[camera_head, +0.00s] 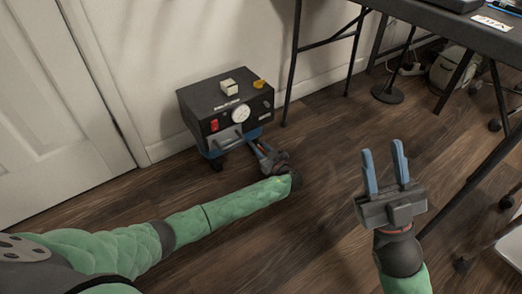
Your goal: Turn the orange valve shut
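A small orange-yellow valve (259,84) sits on the top of a dark box (205,100) near its right edge. The box stands by the wall and has a round white gauge (241,113) and a red switch (214,125) on its front. My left gripper (257,146) is low in front of the box's right side, below the valve and apart from it. Its blue fingers look slightly apart, with nothing seen between them. My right gripper (384,165) is open and empty, fingers pointing up, well to the right of the box.
A pale block (229,87) sits on the box top, left of the valve. A dark table (455,28) with thin legs stands at the right. A white door (55,110) is at the left. The wooden floor (325,150) between box and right gripper is clear.

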